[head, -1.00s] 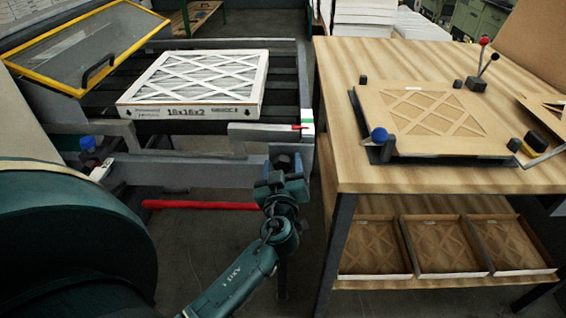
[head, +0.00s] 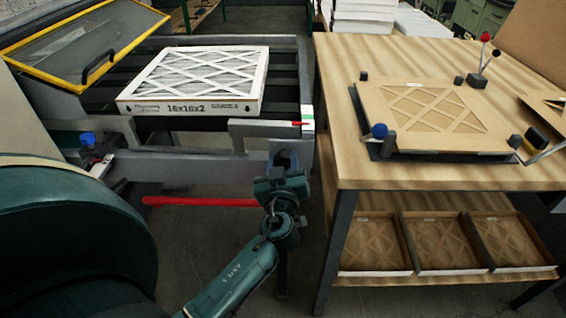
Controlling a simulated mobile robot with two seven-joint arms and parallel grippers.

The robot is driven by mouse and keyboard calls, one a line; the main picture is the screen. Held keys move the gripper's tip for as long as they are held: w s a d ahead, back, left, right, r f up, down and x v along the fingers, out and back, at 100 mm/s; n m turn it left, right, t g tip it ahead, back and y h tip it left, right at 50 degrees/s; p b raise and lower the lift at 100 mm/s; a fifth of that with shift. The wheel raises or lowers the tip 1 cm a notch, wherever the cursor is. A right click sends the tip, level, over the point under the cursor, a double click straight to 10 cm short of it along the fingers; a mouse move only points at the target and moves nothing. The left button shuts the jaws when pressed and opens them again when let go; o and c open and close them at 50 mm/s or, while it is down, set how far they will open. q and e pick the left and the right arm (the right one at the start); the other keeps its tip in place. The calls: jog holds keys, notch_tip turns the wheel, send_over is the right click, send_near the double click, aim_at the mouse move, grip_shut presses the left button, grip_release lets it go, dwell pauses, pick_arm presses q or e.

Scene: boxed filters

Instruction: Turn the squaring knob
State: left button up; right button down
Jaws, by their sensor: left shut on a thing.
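My left gripper (head: 284,161) is at the front right corner of the conveyor frame, below a small white and green plate with a red pointer (head: 300,124). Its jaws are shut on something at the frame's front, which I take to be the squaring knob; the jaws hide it. A boxed filter (head: 200,80) with a white lattice face, marked 16x16x2, lies flat on the dark rollers. A grey angled bar (head: 262,129) stands close to its front right corner, and another is at its front left. My right gripper is not in view.
A yellow-framed clear guard (head: 85,42) is tilted up at the left. A blue knob (head: 87,138) is on the frame's left. A wooden bench (head: 440,180) with a cardboard blank fixture stands at right. A red bar (head: 200,201) runs low under the frame.

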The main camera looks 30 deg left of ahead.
pick_arm(q)
jog(key=m+b, duration=0.2)
jog(key=m, duration=0.7)
jog(key=shift+r+m, duration=0.1)
jog(key=shift+m, duration=0.3)
jog(key=m, duration=0.5)
jog(key=shift+p, duration=0.35)
jog(key=m+p, duration=0.1)
jog(key=m, duration=0.5)
jog(key=shift+p, duration=0.3)
jog(key=o, duration=1)
jog(key=shift+s, duration=0.1)
